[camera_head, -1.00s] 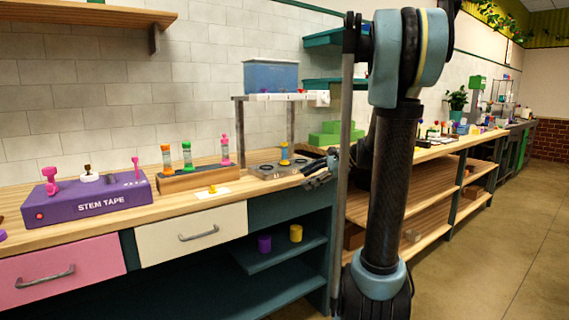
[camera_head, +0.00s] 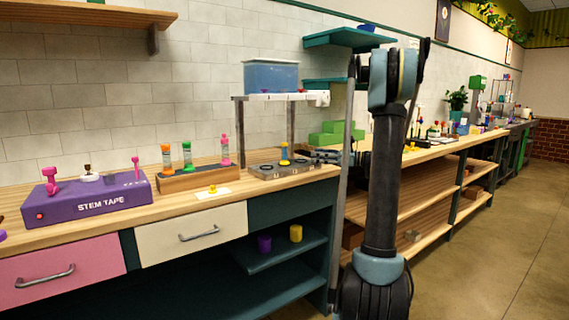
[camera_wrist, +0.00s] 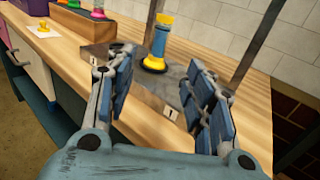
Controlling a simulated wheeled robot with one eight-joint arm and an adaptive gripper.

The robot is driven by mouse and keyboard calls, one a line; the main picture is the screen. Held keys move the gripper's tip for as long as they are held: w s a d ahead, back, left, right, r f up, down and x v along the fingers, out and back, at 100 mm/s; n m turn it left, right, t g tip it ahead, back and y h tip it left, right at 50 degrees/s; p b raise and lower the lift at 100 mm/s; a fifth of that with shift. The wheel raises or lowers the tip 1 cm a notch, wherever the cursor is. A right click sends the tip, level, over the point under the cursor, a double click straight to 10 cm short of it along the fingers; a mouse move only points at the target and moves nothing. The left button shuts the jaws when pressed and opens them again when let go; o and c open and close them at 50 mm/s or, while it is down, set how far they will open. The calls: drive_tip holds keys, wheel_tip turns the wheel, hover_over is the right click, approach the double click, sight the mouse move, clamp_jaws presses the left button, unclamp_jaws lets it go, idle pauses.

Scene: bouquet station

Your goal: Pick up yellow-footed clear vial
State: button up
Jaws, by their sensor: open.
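The vial (camera_head: 284,153) has a yellow foot, a yellow top and a body that looks blue. It stands upright on a grey metal plate (camera_head: 262,171) on the wooden counter. In the wrist view the vial (camera_wrist: 159,42) is just beyond my fingertips, in line with the gap between them. My gripper (camera_wrist: 160,65) is open, with its blue-padded fingers spread and nothing between them. In the head view my gripper (camera_head: 326,157) is to the right of the vial, apart from it and partly hidden behind a pole.
A metal post (camera_wrist: 184,41) of the rack under the blue tank (camera_head: 270,76) rises right behind the vial. A wooden block (camera_head: 200,178) with several vials is to the left. A white card (camera_head: 228,190) with a yellow piece lies on the counter, near a purple box (camera_head: 60,207).

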sight(284, 152)
drive_tip(key=x, duration=1.5)
drive_tip(key=shift+w+a+r, duration=0.1)
drive_tip(key=shift+a, duration=0.2)
clamp_jaws()
